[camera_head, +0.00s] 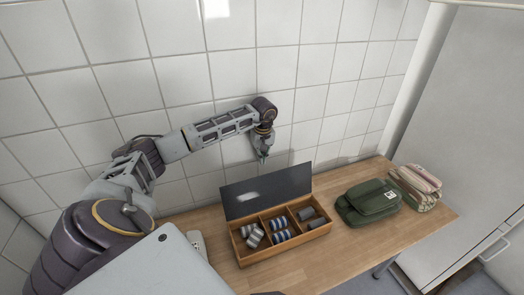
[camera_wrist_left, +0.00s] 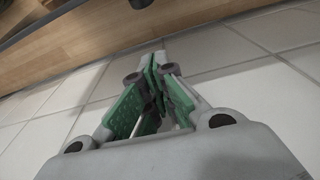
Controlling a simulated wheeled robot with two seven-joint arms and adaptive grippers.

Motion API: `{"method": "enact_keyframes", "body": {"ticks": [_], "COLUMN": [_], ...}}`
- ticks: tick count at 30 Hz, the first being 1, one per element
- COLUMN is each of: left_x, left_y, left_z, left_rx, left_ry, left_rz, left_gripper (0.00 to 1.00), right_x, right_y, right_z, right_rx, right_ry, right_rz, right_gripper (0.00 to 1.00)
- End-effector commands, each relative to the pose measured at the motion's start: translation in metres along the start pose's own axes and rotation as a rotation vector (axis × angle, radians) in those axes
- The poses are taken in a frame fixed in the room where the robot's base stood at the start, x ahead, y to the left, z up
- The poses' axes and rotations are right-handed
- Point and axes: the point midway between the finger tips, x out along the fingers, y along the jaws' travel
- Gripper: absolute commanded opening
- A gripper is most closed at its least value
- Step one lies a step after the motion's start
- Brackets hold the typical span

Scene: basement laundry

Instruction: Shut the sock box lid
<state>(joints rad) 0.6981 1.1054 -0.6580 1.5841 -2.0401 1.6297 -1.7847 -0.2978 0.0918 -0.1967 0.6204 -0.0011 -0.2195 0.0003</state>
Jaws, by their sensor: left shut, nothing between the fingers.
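The sock box (camera_head: 283,250) is a wooden box on the table. Its dark lid (camera_head: 266,192) stands up open along the back edge. Inside are compartments with striped socks (camera_head: 280,231) and grey rolled socks (camera_head: 310,217). My left gripper (camera_head: 263,156) is above and behind the raised lid, near the tiled wall, apart from the lid. In the left wrist view its green-padded fingers (camera_wrist_left: 155,85) are closed together with nothing between them. My right gripper is not in view.
The wooden table (camera_head: 385,240) also carries a green bag (camera_head: 368,203) and a stack of folded striped cloths (camera_head: 416,187) to the right of the box. A pale object (camera_head: 197,243) lies left of the box. The tiled wall is close behind.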

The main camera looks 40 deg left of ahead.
Motion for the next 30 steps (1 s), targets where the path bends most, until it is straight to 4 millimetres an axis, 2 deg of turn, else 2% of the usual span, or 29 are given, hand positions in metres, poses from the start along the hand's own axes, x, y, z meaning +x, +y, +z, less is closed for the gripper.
{"method": "enact_keyframes", "body": {"ticks": [11, 17, 24, 30], "left_x": [0.039, 0.034, 0.027, 0.026], "left_y": [0.000, 0.000, 0.000, 0.000], "left_z": [0.001, 0.014, 0.031, 0.038], "left_rx": [0.000, 0.003, 0.003, 0.001], "left_ry": [-0.002, -0.001, 0.000, 0.000], "left_rz": [-0.001, -0.001, -0.001, -0.001], "left_gripper": [0.00, 0.00, 0.00, 0.00], "right_x": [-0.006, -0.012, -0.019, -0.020], "right_y": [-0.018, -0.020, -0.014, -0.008], "right_z": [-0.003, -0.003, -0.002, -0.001], "right_rx": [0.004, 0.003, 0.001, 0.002], "right_ry": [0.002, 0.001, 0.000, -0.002], "right_rz": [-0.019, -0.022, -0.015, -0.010], "right_gripper": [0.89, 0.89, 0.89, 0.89]}}
